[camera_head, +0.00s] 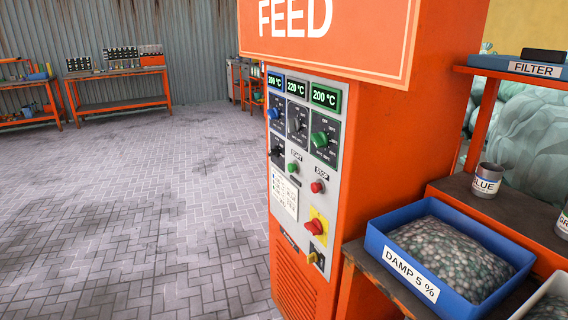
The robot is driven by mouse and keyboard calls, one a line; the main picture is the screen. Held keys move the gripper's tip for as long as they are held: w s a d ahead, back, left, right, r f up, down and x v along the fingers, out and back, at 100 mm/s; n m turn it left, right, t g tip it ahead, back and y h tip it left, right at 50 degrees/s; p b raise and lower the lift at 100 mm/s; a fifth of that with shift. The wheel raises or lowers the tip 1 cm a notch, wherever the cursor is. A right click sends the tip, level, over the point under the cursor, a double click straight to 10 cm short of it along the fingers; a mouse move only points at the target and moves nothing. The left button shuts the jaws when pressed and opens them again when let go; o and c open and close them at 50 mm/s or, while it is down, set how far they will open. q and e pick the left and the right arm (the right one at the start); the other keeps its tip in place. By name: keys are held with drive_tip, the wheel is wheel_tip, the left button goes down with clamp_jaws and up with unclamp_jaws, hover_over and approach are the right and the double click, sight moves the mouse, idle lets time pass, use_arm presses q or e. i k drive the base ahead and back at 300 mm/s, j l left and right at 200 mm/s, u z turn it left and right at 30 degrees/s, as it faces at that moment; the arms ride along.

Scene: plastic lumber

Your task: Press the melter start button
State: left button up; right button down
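The orange melter cabinet (392,130) stands right of centre under a sign reading FEED. Its grey control panel (301,215) faces left. The green start button (292,168) sits in the middle of the panel under a START label. A red stop button (317,187) is to its right and slightly lower. Above them are blue, grey and green knobs and displays reading 200, 220 and 200 °C. A red switch on a yellow plate (316,227) is lower down. Neither of my grippers shows in the head view.
A dark bench (477,205) at the right holds a blue bin (376,240) of pellets labelled DAMP 5 %, and a BLUE can (487,181). A shelf above carries a FILTER box (531,68). Open paved floor (150,200) lies left of the cabinet; workbenches stand at the far wall.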

sight(292, 168)
drive_tip(key=i+j, duration=0.25)
drive_tip(key=i+j+z, duration=0.15)
drive_tip(key=j, duration=0.25)
drive_tip(key=i+j, duration=0.3)
drive_tip(key=i+j+z, duration=0.15)
drive_tip(key=j, duration=0.25)
drive_tip(key=i+j, duration=0.3)
drive_tip(key=i+j+z, duration=0.15)
drive_tip(key=j, duration=0.3)
drive_tip(key=i+j, duration=0.25)
drive_tip(key=j+z, duration=0.05)
drive_tip(key=j, duration=0.05)
